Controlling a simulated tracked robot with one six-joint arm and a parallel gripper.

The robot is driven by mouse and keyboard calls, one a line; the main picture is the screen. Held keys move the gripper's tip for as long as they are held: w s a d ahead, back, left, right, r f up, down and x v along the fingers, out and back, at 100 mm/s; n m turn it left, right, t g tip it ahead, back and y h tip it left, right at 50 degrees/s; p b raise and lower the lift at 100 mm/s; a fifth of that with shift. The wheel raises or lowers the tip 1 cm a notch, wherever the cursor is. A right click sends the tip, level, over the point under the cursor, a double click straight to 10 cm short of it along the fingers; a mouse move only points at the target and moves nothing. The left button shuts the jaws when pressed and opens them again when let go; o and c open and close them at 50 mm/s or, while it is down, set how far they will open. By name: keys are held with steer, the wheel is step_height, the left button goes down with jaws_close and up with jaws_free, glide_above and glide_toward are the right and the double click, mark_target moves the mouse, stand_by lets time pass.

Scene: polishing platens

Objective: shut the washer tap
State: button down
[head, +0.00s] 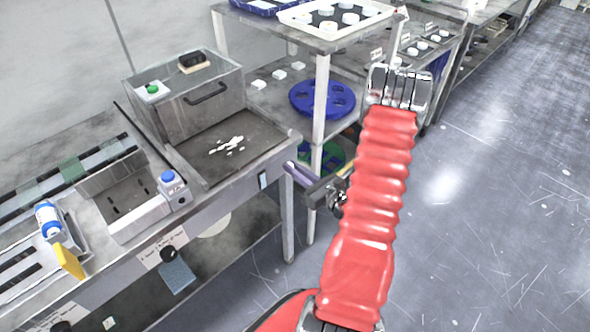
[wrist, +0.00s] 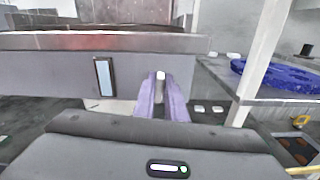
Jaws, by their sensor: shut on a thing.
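My gripper (head: 291,166) is at the right front corner of the steel washer basin (head: 190,168). In the wrist view its two purple fingers (wrist: 161,84) close on a small pale upright piece with a whitish top, which I take to be the washer tap's handle (wrist: 160,76). Most of the handle is hidden between the fingers. In the head view the fingers cover the tap, so I cannot tell how far it is turned. The basin's front wall (wrist: 55,70) stands to the left of the fingers in the wrist view.
Right of the basin is a shelf rack with a white post (head: 321,110) and a blue round carrier (head: 322,98). Left stand a small box with a blue button (head: 168,177) and a blue-and-white bottle (head: 48,220). The floor on the right (head: 480,210) is clear.

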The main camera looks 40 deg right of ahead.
steer(key=shift+m, duration=0.4)
steer(key=m, duration=0.5)
steer(key=d+m, duration=0.1)
steer(key=m, duration=0.2)
steer(key=shift+f, duration=0.2)
steer(key=shift+d+f+m, duration=0.1)
steer(key=shift+f+m, duration=0.15)
steer(key=shift+m, duration=1.75)
steer(key=shift+d+f+m, duration=0.1)
steer(key=shift+f+m, duration=0.1)
steer(key=shift+m, duration=1.8)
steer(key=c, duration=1.8)
jaws_free()
steer(key=shift+a, duration=0.1)
steer(key=s, duration=1.3)
steer(key=shift+s, duration=0.4)
